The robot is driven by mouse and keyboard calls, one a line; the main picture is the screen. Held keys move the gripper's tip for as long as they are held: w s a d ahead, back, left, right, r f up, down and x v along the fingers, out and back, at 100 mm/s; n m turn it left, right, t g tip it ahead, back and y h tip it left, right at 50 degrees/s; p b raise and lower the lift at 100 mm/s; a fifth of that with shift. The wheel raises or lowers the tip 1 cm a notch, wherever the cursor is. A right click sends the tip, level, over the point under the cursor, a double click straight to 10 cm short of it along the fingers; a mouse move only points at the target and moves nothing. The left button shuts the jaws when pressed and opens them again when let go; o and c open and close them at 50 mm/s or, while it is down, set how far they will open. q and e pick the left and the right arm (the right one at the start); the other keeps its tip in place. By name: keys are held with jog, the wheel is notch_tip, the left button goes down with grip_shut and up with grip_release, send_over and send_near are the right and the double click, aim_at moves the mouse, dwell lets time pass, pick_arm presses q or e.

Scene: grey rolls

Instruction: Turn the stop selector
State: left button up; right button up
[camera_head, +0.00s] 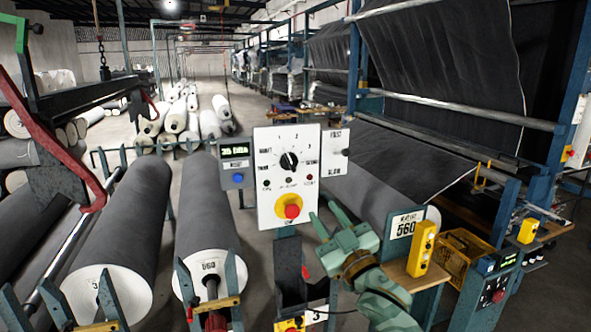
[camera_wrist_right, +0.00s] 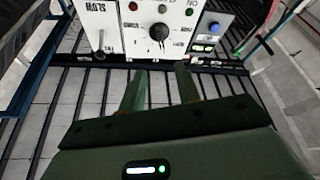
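The stop selector (camera_head: 289,160) is a round black knob on a white control panel (camera_head: 265,205), with printed positions around it. I cannot read its setting surely. In the right wrist view the selector (camera_wrist_right: 159,32) shows upside down, ahead of the fingertips. My right gripper (camera_head: 327,217) is green and sits below and to the right of the selector, near the panel's lower right edge. In the wrist view its two fingers (camera_wrist_right: 160,74) stand apart with nothing between them, clear of the knob. My left gripper is not in view.
Below the selector are small lamps and a red button (camera_head: 292,211) on a yellow base. A FAST/SLOW lever (camera_head: 345,153) is at the panel's right. A display box with a blue button (camera_head: 238,178) is at its left.

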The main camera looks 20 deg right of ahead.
aim_at(293, 167)
jog(key=p+x, duration=0.1)
jog(key=x, duration=1.4)
jog(key=shift+w, duration=0.2)
grip_shut()
